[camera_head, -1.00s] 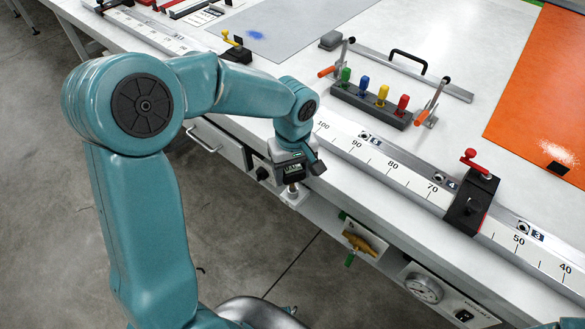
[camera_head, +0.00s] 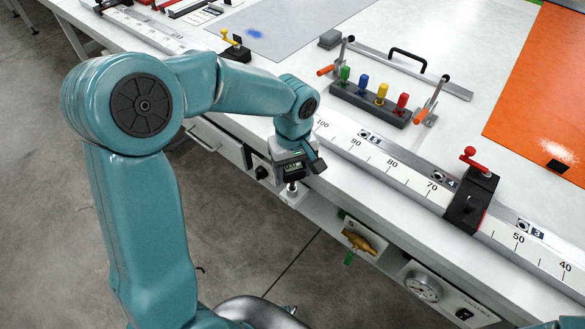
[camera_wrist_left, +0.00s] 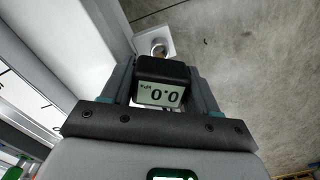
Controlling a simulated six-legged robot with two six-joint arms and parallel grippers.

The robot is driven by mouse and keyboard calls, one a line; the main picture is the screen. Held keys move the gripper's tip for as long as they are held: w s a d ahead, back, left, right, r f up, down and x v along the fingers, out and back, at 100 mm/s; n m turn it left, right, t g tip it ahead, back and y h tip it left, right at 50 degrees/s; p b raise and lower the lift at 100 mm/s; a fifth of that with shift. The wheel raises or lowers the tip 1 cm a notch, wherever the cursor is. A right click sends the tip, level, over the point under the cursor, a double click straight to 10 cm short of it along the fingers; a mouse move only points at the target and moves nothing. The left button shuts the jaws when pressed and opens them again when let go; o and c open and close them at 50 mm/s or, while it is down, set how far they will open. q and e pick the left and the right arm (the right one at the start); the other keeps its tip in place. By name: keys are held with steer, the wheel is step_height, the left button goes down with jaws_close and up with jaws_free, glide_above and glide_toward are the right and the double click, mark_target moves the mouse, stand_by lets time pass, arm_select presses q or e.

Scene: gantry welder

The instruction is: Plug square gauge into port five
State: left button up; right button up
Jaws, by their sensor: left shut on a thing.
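The square gauge (camera_head: 291,169) is a small dark box with a lit display, held upright at the table's front edge. In the left wrist view the gauge (camera_wrist_left: 162,82) reads 0.0. My left gripper (camera_head: 297,158) is shut on it; its fingers (camera_wrist_left: 163,88) flank the box in the wrist view. A white bracket with a round metal fitting (camera_head: 292,187) is just below the gauge. The fitting (camera_wrist_left: 158,48) also shows beyond the gauge in the wrist view. I cannot tell whether they touch. A label 5 (camera_head: 374,140) is on the rail nearby. My right gripper is out of view.
A brass valve (camera_head: 358,242) and a round dial (camera_head: 422,287) are on the table's front, right of the bracket. A ruled rail (camera_head: 400,175) runs along the edge with a black clamp block (camera_head: 470,200). Coloured plugs stand in a dark block (camera_head: 370,103) behind it.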

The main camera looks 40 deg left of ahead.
arm_select(q)
steer(key=shift+f, duration=0.25)
steer(key=shift+f+b, duration=0.3)
steer(key=shift+b, duration=0.15)
steer(key=shift+f+b, duration=0.6)
steer(key=shift+f, duration=0.05)
steer(key=shift+s+f, duration=0.1)
steer(key=shift+f, duration=0.05)
